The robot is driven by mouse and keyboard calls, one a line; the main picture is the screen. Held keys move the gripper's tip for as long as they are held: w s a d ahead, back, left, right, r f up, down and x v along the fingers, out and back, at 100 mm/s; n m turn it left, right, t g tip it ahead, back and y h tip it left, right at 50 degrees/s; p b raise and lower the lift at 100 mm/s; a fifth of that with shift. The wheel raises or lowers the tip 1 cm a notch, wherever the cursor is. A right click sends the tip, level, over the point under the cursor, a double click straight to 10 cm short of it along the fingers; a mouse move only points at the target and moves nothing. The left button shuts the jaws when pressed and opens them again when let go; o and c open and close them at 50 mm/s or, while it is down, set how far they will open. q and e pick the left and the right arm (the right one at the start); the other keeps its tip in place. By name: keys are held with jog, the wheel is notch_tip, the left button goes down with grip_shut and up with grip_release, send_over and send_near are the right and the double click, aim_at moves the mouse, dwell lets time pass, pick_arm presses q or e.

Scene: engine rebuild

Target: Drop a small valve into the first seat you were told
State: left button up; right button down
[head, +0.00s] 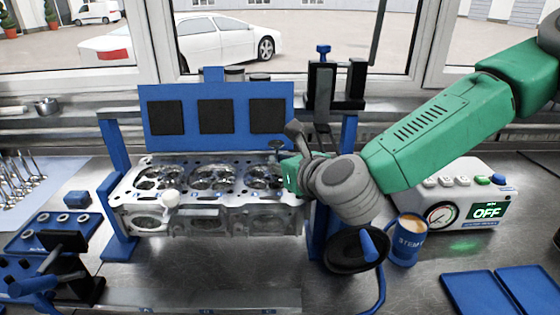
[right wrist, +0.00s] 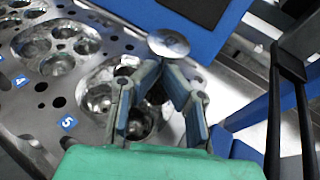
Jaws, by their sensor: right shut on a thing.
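My right gripper (head: 284,160) is over the right end of the cylinder head (head: 206,208). In the right wrist view the gripper's fingers (right wrist: 160,82) are shut on a valve (right wrist: 169,43), whose round shiny disc shows beyond the fingertips. The disc also shows in the head view (head: 276,143), above the right chamber. The valve's stem is hidden or too small to make out. The cylinder head lies in the blue stand, with three chambers holding round seats (right wrist: 84,46) facing up. Labels 4 and 5 show beside the chambers in the right wrist view. My left gripper is not in view.
A blue panel (head: 219,140) with three dark squares stands behind the cylinder head. A blue mug (head: 408,242), a gauge box reading OFF (head: 455,200) and blue trays (head: 480,293) are at the right.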

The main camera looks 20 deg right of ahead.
jog(key=shift+f, duration=0.3)
dwell(0.5)
jog(key=c, duration=1.6)
grip_release()
jog(key=shift+a, duration=0.1)
jog(key=v, duration=0.7)
jog(key=shift+s, duration=0.2)
